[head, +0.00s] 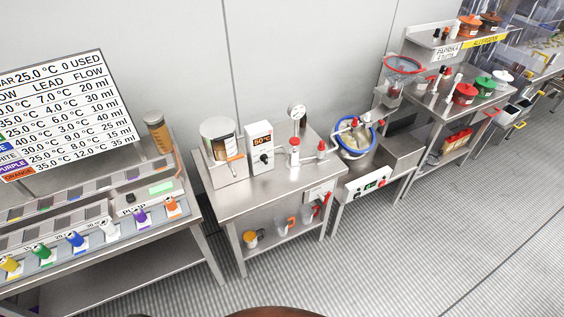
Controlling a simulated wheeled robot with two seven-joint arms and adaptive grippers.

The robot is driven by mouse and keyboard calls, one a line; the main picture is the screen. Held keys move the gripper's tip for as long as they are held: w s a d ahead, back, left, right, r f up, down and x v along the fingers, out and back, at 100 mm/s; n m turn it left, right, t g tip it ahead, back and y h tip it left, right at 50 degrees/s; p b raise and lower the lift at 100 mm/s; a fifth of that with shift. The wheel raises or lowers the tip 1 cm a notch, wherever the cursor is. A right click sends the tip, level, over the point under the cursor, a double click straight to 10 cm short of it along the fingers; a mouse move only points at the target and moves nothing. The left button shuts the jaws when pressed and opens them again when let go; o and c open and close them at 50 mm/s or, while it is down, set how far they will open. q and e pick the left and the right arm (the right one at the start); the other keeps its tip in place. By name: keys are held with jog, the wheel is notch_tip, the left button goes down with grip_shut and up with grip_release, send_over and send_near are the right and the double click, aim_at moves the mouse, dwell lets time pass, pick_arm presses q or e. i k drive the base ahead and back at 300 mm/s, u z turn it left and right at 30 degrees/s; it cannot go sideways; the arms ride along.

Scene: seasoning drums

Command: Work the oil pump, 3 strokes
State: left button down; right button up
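The oil equipment stands on the middle steel table (262,190). A round dial gauge (296,112) stands at the back. In front of it is an upright white cylinder with red parts (294,152), possibly the oil pump; its handle is too small to make out. A smaller red-topped item (321,150) stands to its right. Neither of my grippers is in view.
A left bench (120,240) holds several coloured nozzles under a large readings screen (60,110). A blue-rimmed drum (356,138) stands right of the middle table. Shelves with red and green pots (465,93) lie farther right. The front floor is open.

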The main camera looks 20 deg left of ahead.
aim_at(294, 141)
jog(key=k, duration=0.4)
jog(key=z, duration=0.7)
jog(key=i, duration=1.15)
jog(key=z, duration=0.35)
jog(key=i, duration=0.95)
jog(key=u, duration=1.25)
jog(key=i, duration=0.9)
jog(key=u, duration=1)
